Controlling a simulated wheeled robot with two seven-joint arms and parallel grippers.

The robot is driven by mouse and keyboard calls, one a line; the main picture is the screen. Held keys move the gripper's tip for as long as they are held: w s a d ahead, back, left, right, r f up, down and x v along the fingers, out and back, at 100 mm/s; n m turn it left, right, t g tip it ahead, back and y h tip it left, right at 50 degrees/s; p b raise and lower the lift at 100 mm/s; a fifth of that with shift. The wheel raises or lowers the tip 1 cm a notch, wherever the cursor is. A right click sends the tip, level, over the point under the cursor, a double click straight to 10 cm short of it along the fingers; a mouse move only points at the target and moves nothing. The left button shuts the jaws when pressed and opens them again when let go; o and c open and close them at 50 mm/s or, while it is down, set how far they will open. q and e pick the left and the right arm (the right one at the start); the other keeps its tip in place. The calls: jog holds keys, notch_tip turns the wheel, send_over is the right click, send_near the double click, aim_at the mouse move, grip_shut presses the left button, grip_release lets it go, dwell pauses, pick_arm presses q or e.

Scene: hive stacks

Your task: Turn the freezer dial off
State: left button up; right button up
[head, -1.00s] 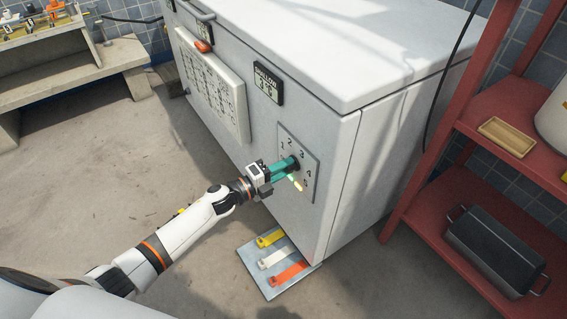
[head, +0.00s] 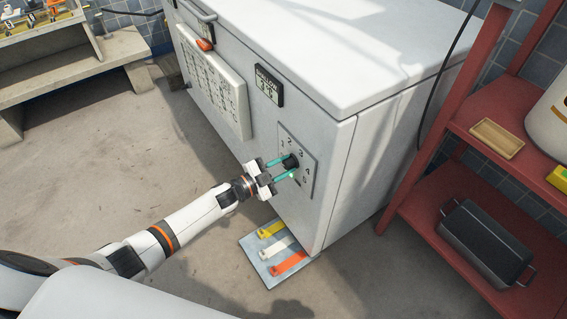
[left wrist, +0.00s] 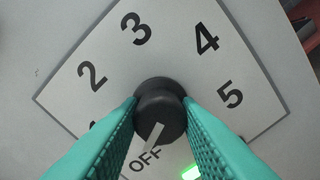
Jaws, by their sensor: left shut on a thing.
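The black freezer dial (left wrist: 160,113) is a round knob on a pale plate (left wrist: 75,80) printed with numbers and OFF. In the left wrist view its light pointer line aims down at the word OFF. A green light shows just right of OFF. The dial (head: 291,162) also shows on the front of the white freezer (head: 345,55) in the head view. My left gripper (head: 284,167) has its teal fingers on either side of the dial, shut on it; the fingers hide part of the number 1. My right gripper is not in view.
A pad (head: 252,247) with yellow, white and orange tags lies on the floor below the dial. A red shelf (head: 440,185) stands to the right with a black box (head: 485,245) and a wooden tray (head: 497,138). Open floor lies left of the freezer.

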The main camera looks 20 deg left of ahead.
pick_arm(q)
jog(key=shift+n+p, duration=0.3)
jog(key=shift+n, duration=1)
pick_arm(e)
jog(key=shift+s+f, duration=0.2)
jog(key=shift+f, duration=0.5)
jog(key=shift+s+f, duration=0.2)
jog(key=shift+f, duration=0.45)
pick_arm(q)
jog(key=o, duration=1)
jog(key=shift+c, duration=0.2)
jog(key=shift+s+a, duration=0.25)
jog(key=shift+s, duration=0.05)
jog(key=p+v, duration=0.1)
jog(key=v, duration=1)
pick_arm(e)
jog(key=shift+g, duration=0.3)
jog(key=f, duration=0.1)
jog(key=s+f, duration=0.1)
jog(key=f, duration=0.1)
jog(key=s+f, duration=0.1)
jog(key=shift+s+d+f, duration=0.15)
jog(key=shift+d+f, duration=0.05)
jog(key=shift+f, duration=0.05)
